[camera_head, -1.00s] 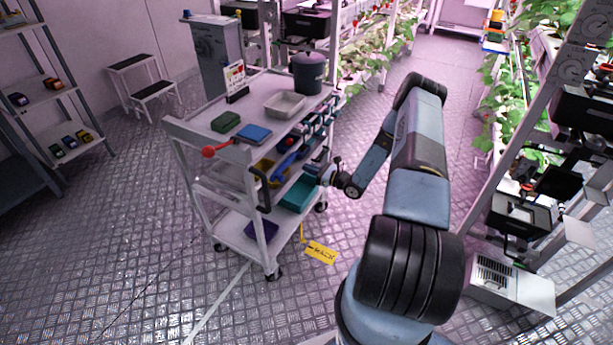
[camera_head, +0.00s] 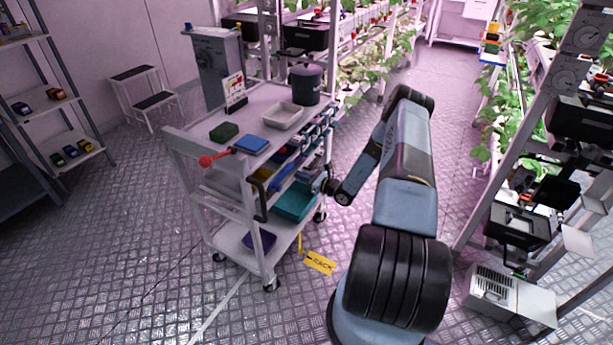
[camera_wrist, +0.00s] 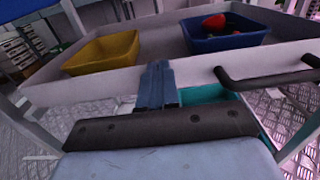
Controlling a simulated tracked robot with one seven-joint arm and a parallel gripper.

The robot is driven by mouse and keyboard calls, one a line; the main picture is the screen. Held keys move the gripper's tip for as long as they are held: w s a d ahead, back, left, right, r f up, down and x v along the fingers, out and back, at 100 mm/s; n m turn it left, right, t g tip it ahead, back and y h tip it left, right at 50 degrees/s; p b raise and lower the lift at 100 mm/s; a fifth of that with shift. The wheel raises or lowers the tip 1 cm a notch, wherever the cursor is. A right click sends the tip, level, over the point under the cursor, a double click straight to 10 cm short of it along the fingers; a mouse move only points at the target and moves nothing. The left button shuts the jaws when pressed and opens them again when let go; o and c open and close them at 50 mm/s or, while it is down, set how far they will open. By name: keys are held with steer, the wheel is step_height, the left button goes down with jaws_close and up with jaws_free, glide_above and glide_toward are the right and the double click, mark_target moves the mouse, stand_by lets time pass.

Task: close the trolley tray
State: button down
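The trolley (camera_head: 181,141) stands left of my arm in the head view. Its tray, at middle height, holds a yellow bin (camera_head: 263,173) and a blue bin (camera_head: 284,180). In the wrist view the tray's pale front wall (camera_wrist: 200,67) lies just beyond my gripper (camera_wrist: 158,70), with a dark bar handle (camera_wrist: 268,78) to the right. The fingers are together, upright, and look empty. They are at or very near the wall; contact is not clear. In the head view the fingers are mostly hidden by my wrist. How far out the tray sits is not clear.
A teal bin (camera_head: 295,200) and a purple bin (camera_head: 259,241) lie below the tray. The trolley top bears a grey tub (camera_head: 282,115) and a dark pot (camera_head: 306,84). Plant racks stand at right, a step stool (camera_head: 146,92) at left.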

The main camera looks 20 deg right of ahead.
steer(key=v, duration=1.4)
steer(key=s+a+r+n+g, duration=0.2)
steer(key=a+r+n+g, duration=0.3)
steer(key=r, duration=0.7)
steer(key=s+a+r+n+g, duration=0.2)
steer(key=a+r+n+g, duration=0.3)
steer(key=r, duration=0.6)
steer(key=s+a+r+n+g, duration=0.25)
steer(key=a+r+n, duration=0.4)
steer(key=r, duration=0.55)
steer(key=s+a+r+n+h, duration=0.3)
steer(key=s+r, duration=0.3)
steer(key=r, duration=0.1)
steer(key=s+a+r+n+h, duration=0.2)
steer(key=s+r+n+h, duration=0.15)
steer(key=s+r, duration=0.35)
steer(key=s+r+n+t+h, duration=0.2)
steer(key=s+r, duration=0.2)
steer(key=s, duration=0.3)
steer(key=s+r+n+t+h, duration=0.1)
steer(key=s+r+n+h, duration=0.1)
steer(key=s, duration=0.6)
step_height(320, 180, up, 2)
steer(key=shift+s+d+r+n+t, duration=0.15)
steer(key=shift+s+d+n+t, duration=0.15)
steer(key=shift+n, duration=0.4)
